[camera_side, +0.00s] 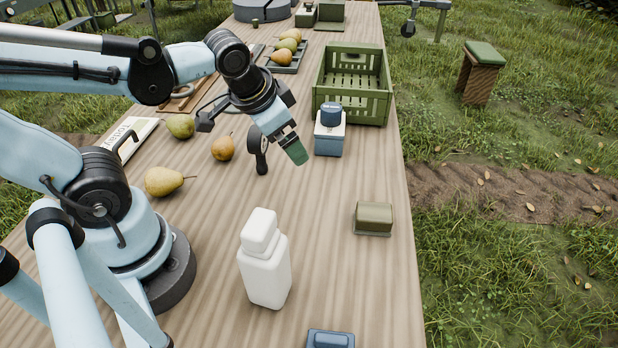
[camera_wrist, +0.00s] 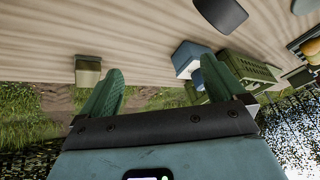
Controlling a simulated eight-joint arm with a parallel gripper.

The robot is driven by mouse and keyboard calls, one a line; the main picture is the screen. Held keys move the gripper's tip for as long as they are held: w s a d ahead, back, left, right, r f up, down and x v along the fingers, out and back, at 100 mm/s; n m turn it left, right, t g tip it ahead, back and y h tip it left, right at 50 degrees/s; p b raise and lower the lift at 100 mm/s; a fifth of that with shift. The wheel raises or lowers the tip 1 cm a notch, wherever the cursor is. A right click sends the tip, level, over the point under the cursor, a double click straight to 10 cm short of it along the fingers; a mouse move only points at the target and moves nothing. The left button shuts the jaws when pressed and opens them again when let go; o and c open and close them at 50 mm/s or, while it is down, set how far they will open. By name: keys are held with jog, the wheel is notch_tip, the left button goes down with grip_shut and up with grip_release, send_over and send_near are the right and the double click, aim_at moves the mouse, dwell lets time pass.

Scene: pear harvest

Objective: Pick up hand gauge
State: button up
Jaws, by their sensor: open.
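The hand gauge seems to be the small dark upright object with a rounded head (camera_side: 258,142) on the table in the side view. It stands just left of and behind my gripper's fingers. A dark grey piece at the top edge of the wrist view (camera_wrist: 222,13) may be part of it, but it is cut off. My gripper (camera_side: 296,150) hangs above the table, tilted down and to the right, with green fingertips. In the wrist view its two fingers (camera_wrist: 162,85) are wide apart with nothing between them.
A blue-and-white container (camera_side: 330,132) stands right of my gripper, before a green crate (camera_side: 378,108). An olive block (camera_side: 374,217) and white bottle (camera_side: 265,272) stand nearer. Pears (camera_side: 165,181) lie left. A blue object (camera_side: 330,339) is at the bottom edge. The central table is bare.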

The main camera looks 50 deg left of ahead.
aim_at(254, 141)
jog(key=a+f+m+g+y, duration=0.1)
jog(key=y, duration=0.1)
jog(key=a+f+m+g+y, duration=0.1)
jog(key=a+g+y, duration=0.1)
jog(key=y, duration=0.1)
jog(key=w+a+f+m+g+y, duration=0.1)
jog(key=g+y, duration=0.1)
jog(key=shift+w+a+f+m+y, duration=0.1)
jog(key=shift+a+m+y, duration=0.2)
jog(key=shift+m, duration=0.1)
jog(key=shift+f+g+y, duration=0.2)
jog(key=shift+g+y, duration=0.5)
jog(key=shift+y, duration=0.2)
jog(key=shift+s+f+g+y, duration=0.1)
jog(key=shift+s+g+y, duration=0.2)
jog(key=shift+s+y, duration=0.1)
jog(key=shift+x, duration=3.7)
jog(key=c, duration=1.2)
